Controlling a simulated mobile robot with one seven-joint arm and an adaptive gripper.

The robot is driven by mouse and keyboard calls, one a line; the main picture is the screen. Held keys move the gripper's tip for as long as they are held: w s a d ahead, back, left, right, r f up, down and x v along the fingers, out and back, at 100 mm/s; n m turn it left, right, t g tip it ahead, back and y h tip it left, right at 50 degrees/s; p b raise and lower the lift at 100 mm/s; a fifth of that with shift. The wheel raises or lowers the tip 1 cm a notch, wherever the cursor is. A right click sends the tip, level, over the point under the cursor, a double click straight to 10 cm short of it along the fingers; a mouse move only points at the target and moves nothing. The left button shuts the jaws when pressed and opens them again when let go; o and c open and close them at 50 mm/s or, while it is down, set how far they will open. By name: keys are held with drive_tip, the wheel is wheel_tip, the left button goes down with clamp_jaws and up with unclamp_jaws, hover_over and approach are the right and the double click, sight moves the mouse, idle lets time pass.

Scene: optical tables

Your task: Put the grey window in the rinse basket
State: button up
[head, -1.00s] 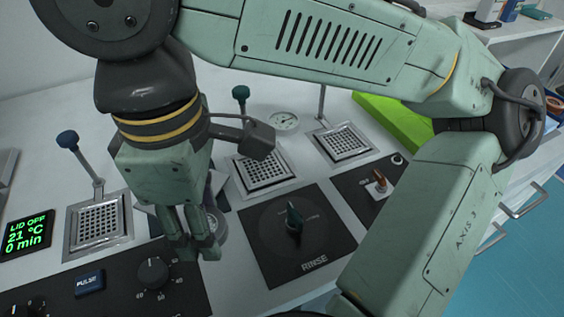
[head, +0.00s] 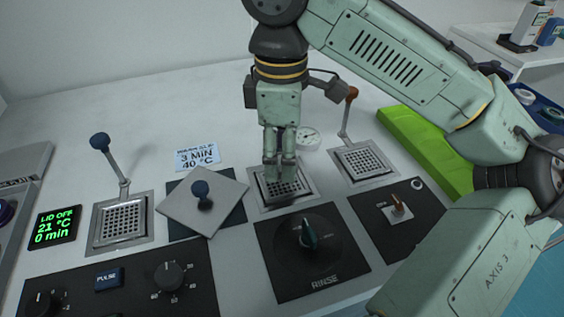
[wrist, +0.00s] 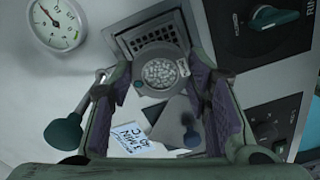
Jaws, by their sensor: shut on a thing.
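My gripper (head: 281,178) points down over the middle perforated metal basket (head: 305,189), behind the RINSE dial. The basket also shows in the wrist view (wrist: 150,37), where its green-knobbed handle (wrist: 65,131) stands beside the fingers. In the wrist view, my gripper (wrist: 165,85) is shut on a round, grey-rimmed thing, apparently the grey window (wrist: 184,70), with a pale speckled centre. It overlaps the basket in that view; its height above the basket cannot be told. In the head view the fingers hide it.
The RINSE dial (head: 308,236) stands in front. A square plate with a blue knob (head: 200,190) lies to the left. Other baskets are at left (head: 122,218) and right (head: 364,160), with upright handles. A green pad (head: 428,145) and a round gauge (head: 307,137) are behind.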

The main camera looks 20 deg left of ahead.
drive_tip(key=shift+f, duration=1.75)
drive_tip(key=shift+f, duration=0.1)
drive_tip(key=o, duration=1.2)
drive_tip(key=shift+c, duration=0.2)
drive_tip(key=shift+w, duration=0.1)
wheel_tip(320, 180, up, 12)
drive_tip(key=shift+r+p, duration=0.1)
drive_tip(key=shift+p, duration=0.4)
